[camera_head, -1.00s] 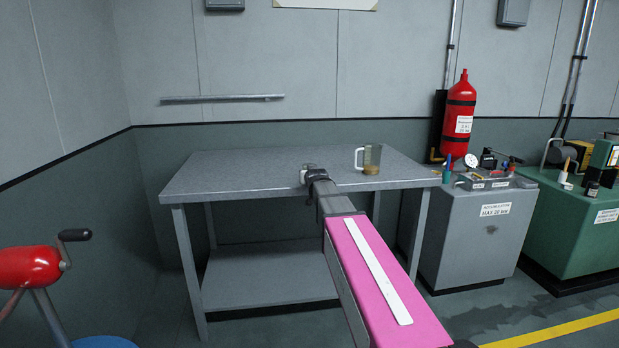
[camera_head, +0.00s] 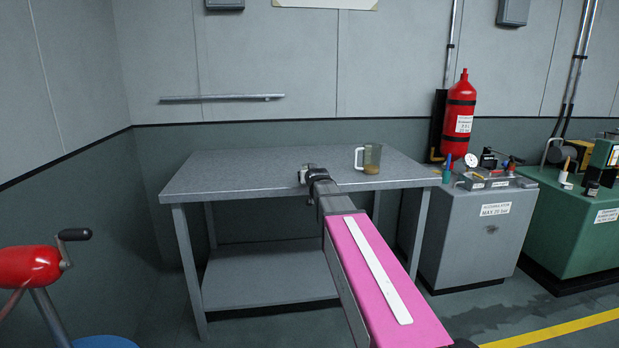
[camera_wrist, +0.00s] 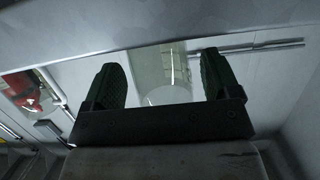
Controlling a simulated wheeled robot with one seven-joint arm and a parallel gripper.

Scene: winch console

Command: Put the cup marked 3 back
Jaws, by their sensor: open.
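A clear cup (camera_head: 375,158) with brown contents stands upright on the right part of the grey table (camera_head: 235,176), its handle to the left. My gripper (camera_head: 308,174) is over the table's middle, left of that cup. In the wrist view, where the scene is upside down, this see-through cup (camera_wrist: 165,72) is between the two open fingers of my gripper (camera_wrist: 162,60). I see no clear grip on it. No number is readable on either cup.
A wall rail (camera_head: 222,98) is above the table's back left. To the right are a red extinguisher (camera_head: 459,118), a grey accumulator cabinet (camera_head: 480,238) and a green machine (camera_head: 575,225). A red crank drum (camera_head: 28,266) is at lower left. The table's left half is clear.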

